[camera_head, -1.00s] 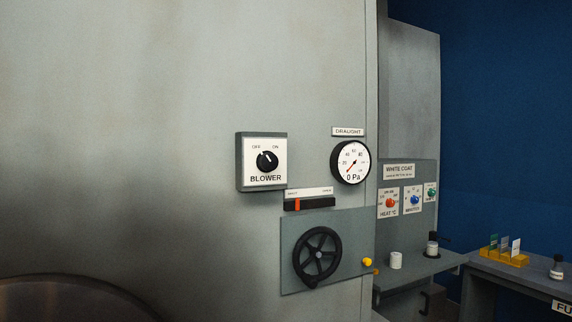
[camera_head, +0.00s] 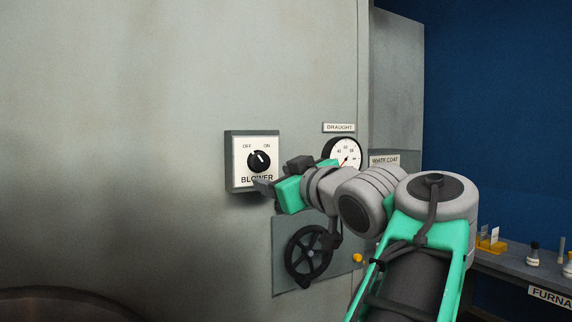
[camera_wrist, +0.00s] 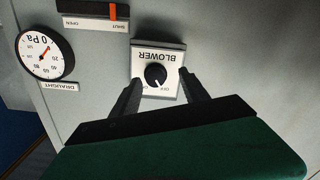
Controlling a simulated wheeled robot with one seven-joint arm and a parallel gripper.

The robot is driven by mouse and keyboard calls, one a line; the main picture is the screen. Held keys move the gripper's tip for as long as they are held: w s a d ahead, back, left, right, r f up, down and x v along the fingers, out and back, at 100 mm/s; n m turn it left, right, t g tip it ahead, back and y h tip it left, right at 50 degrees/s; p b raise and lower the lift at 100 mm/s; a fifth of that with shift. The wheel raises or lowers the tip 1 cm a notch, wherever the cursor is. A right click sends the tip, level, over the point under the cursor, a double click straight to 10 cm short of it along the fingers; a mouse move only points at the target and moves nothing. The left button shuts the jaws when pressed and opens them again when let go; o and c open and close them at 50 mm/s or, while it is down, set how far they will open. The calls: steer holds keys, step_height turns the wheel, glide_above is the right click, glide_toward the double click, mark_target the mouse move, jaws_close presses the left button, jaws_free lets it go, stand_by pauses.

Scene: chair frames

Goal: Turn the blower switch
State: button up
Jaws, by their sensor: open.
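The blower switch is a round black knob (camera_head: 259,161) on a white square plate marked OFF at upper left and ON at upper right. The plate sits in a grey box on the metal wall. The knob has a small pale mark on its upper half; I cannot tell exactly which word it points at. The knob also shows upside down in the wrist view (camera_wrist: 155,75). My gripper (camera_head: 266,187) is at the plate's lower right corner, covering part of the word BLOWER. In the wrist view my open, empty fingers (camera_wrist: 161,80) appear on either side of the knob, apart from it.
A slider with an orange handle (camera_wrist: 113,12) is beside the switch. A black handwheel (camera_head: 311,254) and a yellow button (camera_head: 358,258) are below my arm. A bench (camera_head: 515,268) stands at the right.

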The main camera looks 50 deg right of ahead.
mark_target(263, 163)
steer(key=shift+n, duration=0.3)
steer(key=w, duration=0.2)
steer(key=w+d+r+p, duration=0.1)
steer(key=w, duration=0.1)
steer(key=w+d+r, duration=0.1)
steer(key=w, duration=0.1)
steer(key=shift+w+d+r+p, duration=0.2)
steer(key=shift+w+d+p, duration=0.1)
steer(key=shift+w, duration=0.1)
steer(key=shift+f, duration=0.15)
steer(key=shift+c, duration=0.6)
steer(key=shift+s, duration=0.15)
steer(key=c, duration=0.6)
steer(key=m, duration=0.7)
steer(key=shift+c, duration=0.2)
steer(key=m, duration=0.6)
steer(key=shift+m, duration=0.3)
steer(key=o, duration=1)
